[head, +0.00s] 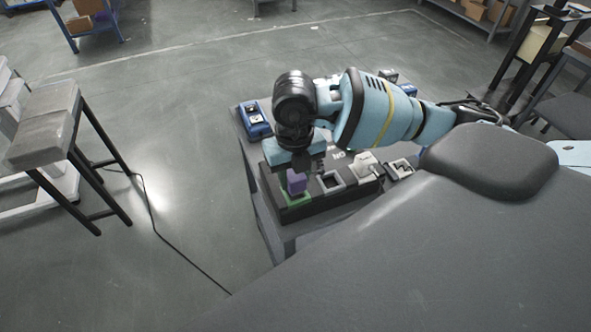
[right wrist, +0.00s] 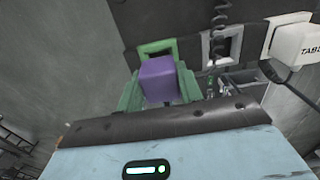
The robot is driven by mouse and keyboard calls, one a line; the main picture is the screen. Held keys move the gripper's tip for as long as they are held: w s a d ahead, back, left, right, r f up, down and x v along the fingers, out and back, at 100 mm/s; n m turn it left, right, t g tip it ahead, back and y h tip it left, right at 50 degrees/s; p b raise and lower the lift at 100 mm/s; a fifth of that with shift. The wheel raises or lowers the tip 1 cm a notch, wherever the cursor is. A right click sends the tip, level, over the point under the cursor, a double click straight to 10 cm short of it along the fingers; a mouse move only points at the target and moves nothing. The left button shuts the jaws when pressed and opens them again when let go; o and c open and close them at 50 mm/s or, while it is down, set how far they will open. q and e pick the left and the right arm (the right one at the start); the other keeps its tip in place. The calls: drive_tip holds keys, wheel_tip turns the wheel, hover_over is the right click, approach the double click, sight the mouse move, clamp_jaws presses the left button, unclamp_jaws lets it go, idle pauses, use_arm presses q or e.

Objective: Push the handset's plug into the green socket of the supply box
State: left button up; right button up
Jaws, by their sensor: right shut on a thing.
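The supply box (head: 325,205) is a dark box on a grey stand, with sockets along its top. Its green socket (head: 303,203) is at the near left end; the green frame also shows in the right wrist view (right wrist: 157,47), with part of its dark opening visible. My right gripper (head: 294,168) points down over this end, shut on the purple plug (right wrist: 160,80). The plug (head: 296,184) appears upright over the green socket; I cannot tell whether its lower end is inside. The handset is not clearly seen. My left gripper is out of view.
A grey framed socket (head: 331,182) sits beside the green one, with a white plug (head: 367,163) further right. A blue device (head: 255,120) lies at the stand's left edge. A coiled cord (right wrist: 220,18) hangs near the grey socket.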

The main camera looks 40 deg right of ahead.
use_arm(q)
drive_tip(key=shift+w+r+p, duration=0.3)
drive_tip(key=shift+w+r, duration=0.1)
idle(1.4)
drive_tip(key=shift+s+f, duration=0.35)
use_arm(e)
drive_tip(key=shift+f, duration=0.95)
idle(0.5)
drive_tip(key=o, duration=1.2)
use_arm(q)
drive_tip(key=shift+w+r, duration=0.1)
use_arm(e)
drive_tip(key=shift+r, duration=0.15)
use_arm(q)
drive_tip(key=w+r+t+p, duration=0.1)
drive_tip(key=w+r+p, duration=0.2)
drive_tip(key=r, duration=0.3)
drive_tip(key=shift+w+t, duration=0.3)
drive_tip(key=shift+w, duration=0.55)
use_arm(e)
drive_tip(key=shift+r, duration=3.4)
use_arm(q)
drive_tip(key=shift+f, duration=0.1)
